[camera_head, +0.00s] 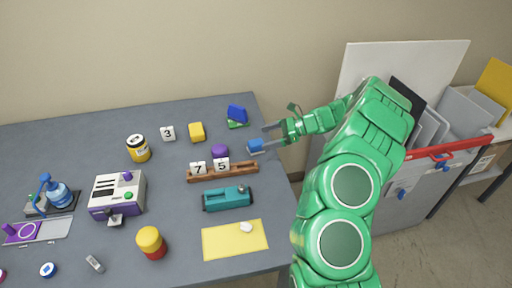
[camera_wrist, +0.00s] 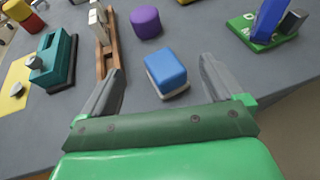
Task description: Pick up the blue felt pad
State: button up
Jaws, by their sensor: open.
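The blue felt pad (camera_head: 255,146) is a small rounded blue block near the right edge of the grey table. In the wrist view the pad (camera_wrist: 166,68) shows a blue top over a pale base, resting on the table. My gripper (camera_head: 269,137) reaches in from the right. In the wrist view my gripper (camera_wrist: 160,72) is open, with one finger to the left of the pad and one to the right. A gap shows on both sides, and nothing is held. I cannot tell the fingertips' exact height above the table.
A wooden rack (camera_head: 232,172) with number tiles and a purple piece (camera_head: 220,150) stand left of the pad. A blue piece on a green base (camera_head: 237,116) is behind it. A teal device (camera_head: 227,198) and yellow sheet (camera_head: 236,239) lie nearer the front. The table edge is close.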

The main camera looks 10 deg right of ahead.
aim_at(259, 142)
jog(key=shift+d+f+x, duration=0.1)
jog(key=shift+f+x, duration=0.1)
jog(key=shift+x, duration=1.1)
jog(key=shift+d+f+x, duration=0.1)
jog(key=shift+f+x, duration=0.1)
jog(key=shift+x, duration=1.05)
jog(key=shift+d+f+x, duration=0.1)
jog(key=shift+f+x, duration=0.1)
jog(key=shift+x, duration=1.1)
jog(key=shift+w, duration=0.1)
jog(key=shift+c, duration=0.3)
jog(key=c, duration=1.3)
jog(key=shift+r, duration=0.1)
